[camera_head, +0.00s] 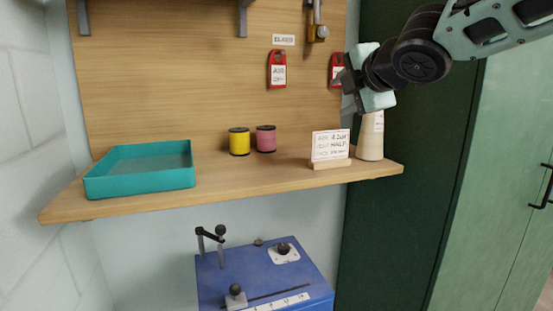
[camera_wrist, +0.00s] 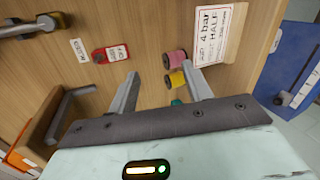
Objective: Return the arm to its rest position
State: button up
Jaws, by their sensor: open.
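My gripper (camera_head: 344,82) is at the right side of the body camera view, raised above the right end of the wooden shelf (camera_head: 240,180). It points left toward the wooden back board. In the wrist view both fingers of my gripper (camera_wrist: 160,76) are apart with nothing held between them. My arm reaches in from the upper right. A cream cone (camera_head: 370,138) stands on the shelf below the gripper, and part of a red tag (camera_head: 336,68) shows behind the gripper.
On the shelf are a teal tray (camera_head: 140,183), a yellow spool (camera_head: 239,141), a pink spool (camera_head: 266,138) and a sign card (camera_head: 330,146). Another red tag (camera_head: 277,70) hangs on the board. A blue machine (camera_head: 264,284) stands below. Green cabinets (camera_head: 490,180) are at right.

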jog(key=s+a+f+m+g+h+p, duration=0.1)
jog(key=s+a+f+m+g+h, duration=0.15)
jog(key=s+f+m+g, duration=1.05)
jog(key=s+d+f+m, duration=0.1)
jog(key=s+f, duration=0.6)
jog(key=s, duration=0.4)
jog(key=s+d+f+m, duration=0.1)
jog(key=s+f, duration=0.7)
jog(key=s, duration=0.4)
jog(key=shift+d+h+p, duration=0.15)
jog(key=shift+h+p, duration=0.2)
